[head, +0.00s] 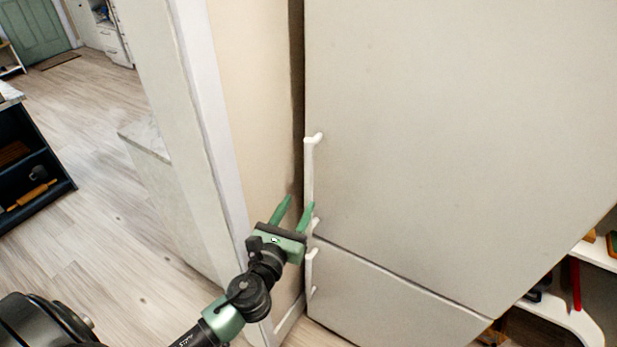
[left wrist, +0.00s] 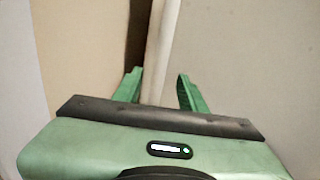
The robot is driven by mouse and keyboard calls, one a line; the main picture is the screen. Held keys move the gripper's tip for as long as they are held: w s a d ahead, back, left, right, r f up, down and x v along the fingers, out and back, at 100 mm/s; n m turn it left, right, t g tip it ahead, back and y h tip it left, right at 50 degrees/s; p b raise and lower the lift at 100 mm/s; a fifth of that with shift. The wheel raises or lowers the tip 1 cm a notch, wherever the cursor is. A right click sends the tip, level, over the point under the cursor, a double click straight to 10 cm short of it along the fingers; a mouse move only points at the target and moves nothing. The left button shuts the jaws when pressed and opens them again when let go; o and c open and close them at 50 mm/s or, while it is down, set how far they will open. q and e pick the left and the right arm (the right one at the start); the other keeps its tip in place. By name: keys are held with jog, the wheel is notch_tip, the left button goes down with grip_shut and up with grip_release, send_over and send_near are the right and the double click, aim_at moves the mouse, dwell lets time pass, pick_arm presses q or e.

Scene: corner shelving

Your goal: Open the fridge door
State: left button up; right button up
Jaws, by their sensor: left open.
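The fridge (head: 430,130) is a pale two-door unit, and its upper door is shut. A white vertical handle (head: 309,170) runs along the left edge of the upper door. My left gripper (head: 293,203) is open at the lower part of this handle. In the left wrist view, the white handle (left wrist: 157,55) stands between the two green fingers of my left gripper (left wrist: 160,88), with gaps that look open around it. Whether a finger touches it, I cannot tell. A second handle (head: 310,275) is on the lower door (head: 380,290). My right gripper is not in view.
A beige wall panel (head: 255,100) stands close to the left of the fridge, with a dark narrow gap between. White corner shelves (head: 570,320) with small items are at the lower right. Open wooden floor (head: 110,190) lies to the left.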

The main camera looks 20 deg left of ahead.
aim_at(307, 188)
pick_arm(q)
jog(key=w, duration=0.4)
jog(key=w+p, duration=0.1)
jog(key=w, duration=0.2)
jog(key=shift+w+a+r, duration=0.15)
jog(key=shift+w+a, duration=0.05)
jog(key=shift+w, duration=0.2)
jog(key=shift+c, duration=0.2)
grip_shut()
dwell(0.9)
